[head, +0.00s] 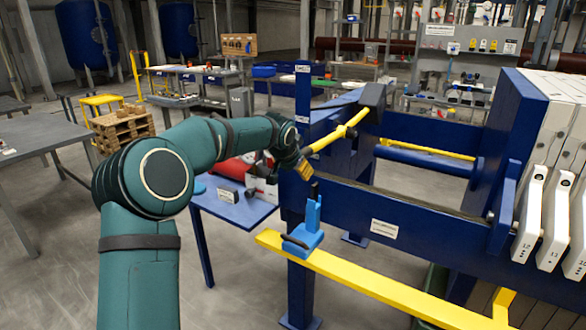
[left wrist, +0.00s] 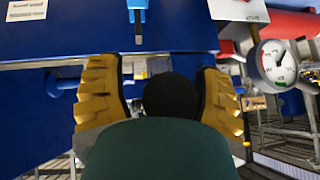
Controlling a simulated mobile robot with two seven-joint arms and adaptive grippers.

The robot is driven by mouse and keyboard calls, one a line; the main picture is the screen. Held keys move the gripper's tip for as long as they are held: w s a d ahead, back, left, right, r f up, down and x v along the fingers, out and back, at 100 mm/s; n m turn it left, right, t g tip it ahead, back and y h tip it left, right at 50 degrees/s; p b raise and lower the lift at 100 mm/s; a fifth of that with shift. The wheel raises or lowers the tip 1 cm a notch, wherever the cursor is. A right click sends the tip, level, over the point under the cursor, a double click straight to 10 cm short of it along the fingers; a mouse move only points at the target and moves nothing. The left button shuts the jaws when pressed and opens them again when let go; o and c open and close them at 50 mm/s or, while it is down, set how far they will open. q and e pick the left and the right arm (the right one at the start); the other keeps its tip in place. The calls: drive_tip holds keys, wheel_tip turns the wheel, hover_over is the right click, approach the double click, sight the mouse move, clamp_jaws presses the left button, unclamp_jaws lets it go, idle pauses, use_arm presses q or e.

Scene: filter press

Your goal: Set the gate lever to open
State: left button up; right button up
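A small blue upright lever (head: 313,212) with a dark tip stands on a blue block (head: 302,240) on the yellow rail; I take it for the gate lever, but no readable label confirms this. A similar blue piece with a dark tip (left wrist: 137,12) shows at the top of the left wrist view. My left gripper (head: 304,170) is just above and left of the lever, apart from it. My right gripper is not in view.
A yellow rail (head: 375,283) runs along the front of the blue press frame (head: 430,225). A yellow bar (head: 340,134) angles above my gripper. White filter plates (head: 530,215) hang at the right. A pressure gauge (left wrist: 276,64) is close by. A blue table (head: 228,207) stands behind.

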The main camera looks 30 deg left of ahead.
use_arm(q)
drive_tip(key=shift+a, duration=0.1)
drive_tip(key=v, duration=1.2)
drive_tip(key=shift+f, duration=0.1)
